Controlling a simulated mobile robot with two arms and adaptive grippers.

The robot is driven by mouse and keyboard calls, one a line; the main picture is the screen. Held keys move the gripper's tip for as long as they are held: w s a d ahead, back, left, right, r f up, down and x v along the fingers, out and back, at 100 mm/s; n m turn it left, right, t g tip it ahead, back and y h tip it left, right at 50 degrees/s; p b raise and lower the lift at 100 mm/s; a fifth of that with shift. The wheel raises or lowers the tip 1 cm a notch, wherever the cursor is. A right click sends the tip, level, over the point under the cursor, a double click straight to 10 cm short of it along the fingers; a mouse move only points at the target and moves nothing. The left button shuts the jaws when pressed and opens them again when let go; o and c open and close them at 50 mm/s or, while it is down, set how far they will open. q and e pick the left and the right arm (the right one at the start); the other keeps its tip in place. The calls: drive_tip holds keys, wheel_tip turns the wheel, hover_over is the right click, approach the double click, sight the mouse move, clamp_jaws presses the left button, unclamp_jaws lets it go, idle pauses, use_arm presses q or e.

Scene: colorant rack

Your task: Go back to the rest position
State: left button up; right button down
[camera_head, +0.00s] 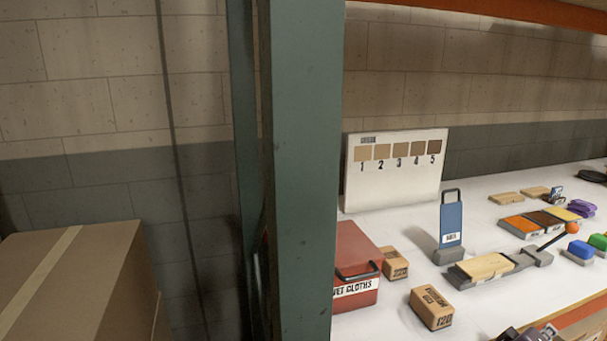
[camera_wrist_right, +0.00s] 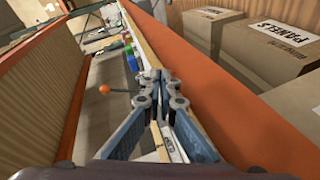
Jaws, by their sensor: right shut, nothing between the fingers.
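My right gripper (camera_head: 530,333) shows only as a dark bit at the bottom right edge of the head view, in front of the shelf's front edge. In the right wrist view its two fingers (camera_wrist_right: 160,88) meet at the tips, shut with nothing between them. It is by the orange front beam (camera_wrist_right: 235,125) of the rack, and the white shelf (camera_head: 385,318) with its goods lies beyond it in the head view. My left gripper is not in view.
A green rack post (camera_head: 302,170) stands in the middle of the head view, with a cardboard box (camera_head: 100,270) left of it. The shelf holds a red box (camera_head: 352,250), a blue-handled tool (camera_head: 451,222), a tray with an orange-knobbed lever (camera_head: 572,228) and a numbered card (camera_head: 395,190). Cartons (camera_wrist_right: 215,35) stand beside the beam.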

drive_tip(key=s+a+f+g+y, duration=0.1)
drive_tip(key=s+a+f+y, duration=0.5)
drive_tip(key=s+a+f, duration=0.55)
drive_tip(key=s+a+f+g+y, duration=0.2)
drive_tip(key=s+a+f+y, duration=0.15)
drive_tip(key=s+a, duration=0.55)
drive_tip(key=s+a+f+g+y, duration=0.1)
drive_tip(key=s+a+f+y, duration=0.25)
drive_tip(key=s+a, duration=0.55)
wheel_tip(320, 180, down, 25)
drive_tip(key=a+g, duration=0.2)
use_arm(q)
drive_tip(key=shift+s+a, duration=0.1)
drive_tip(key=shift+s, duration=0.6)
use_arm(e)
drive_tip(key=s+d+f, duration=0.2)
drive_tip(key=s+f, duration=1.5)
drive_tip(key=shift+s+d+g, duration=0.2)
drive_tip(key=shift+d+g, duration=0.2)
